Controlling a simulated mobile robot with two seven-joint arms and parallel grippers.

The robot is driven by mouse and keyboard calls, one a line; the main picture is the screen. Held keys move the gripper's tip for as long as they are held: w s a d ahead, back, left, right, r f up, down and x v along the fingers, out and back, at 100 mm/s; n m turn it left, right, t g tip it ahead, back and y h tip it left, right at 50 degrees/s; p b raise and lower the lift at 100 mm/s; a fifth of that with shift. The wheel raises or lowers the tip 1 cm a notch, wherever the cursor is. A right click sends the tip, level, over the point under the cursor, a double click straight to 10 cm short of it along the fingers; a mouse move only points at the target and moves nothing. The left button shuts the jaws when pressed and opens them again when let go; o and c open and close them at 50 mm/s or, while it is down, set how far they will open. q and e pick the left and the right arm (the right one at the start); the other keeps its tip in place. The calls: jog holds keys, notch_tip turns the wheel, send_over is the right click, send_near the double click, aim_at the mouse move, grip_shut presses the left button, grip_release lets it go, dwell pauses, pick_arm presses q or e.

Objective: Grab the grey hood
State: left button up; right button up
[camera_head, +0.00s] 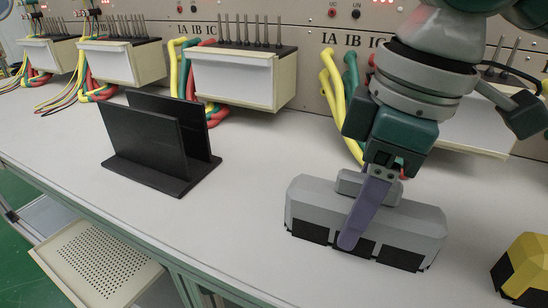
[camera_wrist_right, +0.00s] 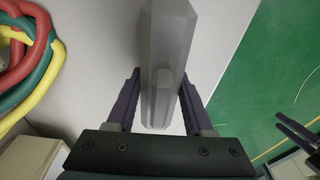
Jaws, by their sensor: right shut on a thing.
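The grey hood (camera_head: 415,226) is a long block with bevelled ends, a raised handle on top and black patches along its lower front. It rests on or just above the white table; I cannot tell which. My right gripper (camera_head: 357,215) reaches down over its middle, with one purple finger across the front and the other hidden behind. In the right wrist view the hood (camera_wrist_right: 160,60) lies between the two fingers of my right gripper (camera_wrist_right: 159,95), which is shut on it. My left gripper does not show in the head view.
A black slotted stand (camera_head: 150,140) is on the table (camera_head: 245,215) to the left. A yellow and black object (camera_head: 525,268) sits at the right. White meter boxes (camera_head: 235,80) with coloured cables line the back panel. The table between stand and hood is clear.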

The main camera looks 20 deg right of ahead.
grip_shut()
jog(key=shift+r, duration=0.1)
